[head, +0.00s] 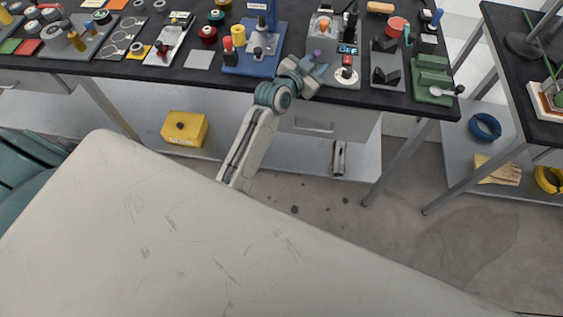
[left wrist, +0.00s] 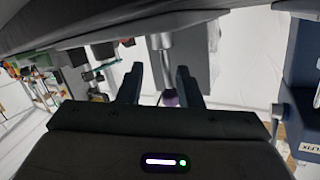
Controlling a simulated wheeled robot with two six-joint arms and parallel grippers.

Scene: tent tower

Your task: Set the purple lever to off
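The purple lever shows in the head view as a small purple knob (head: 317,54) at the front left of a grey panel (head: 347,80) with a sign reading OFF. My left gripper (head: 312,70) is right beside the knob at the table's front edge. In the left wrist view the lever is a pale metal rod with a purple knob (left wrist: 170,98) at its end. My left gripper's two dark fingers (left wrist: 160,86) are apart, with the knob between them, nearer the right finger. Contact cannot be told. My right gripper is not in view.
A blue fixture (head: 258,60) stands just left of my gripper, and a green fixture (head: 432,80) stands farther right on the black table. A drawer (head: 314,124) is below the tabletop. A yellow box (head: 184,130) sits on the lower shelf.

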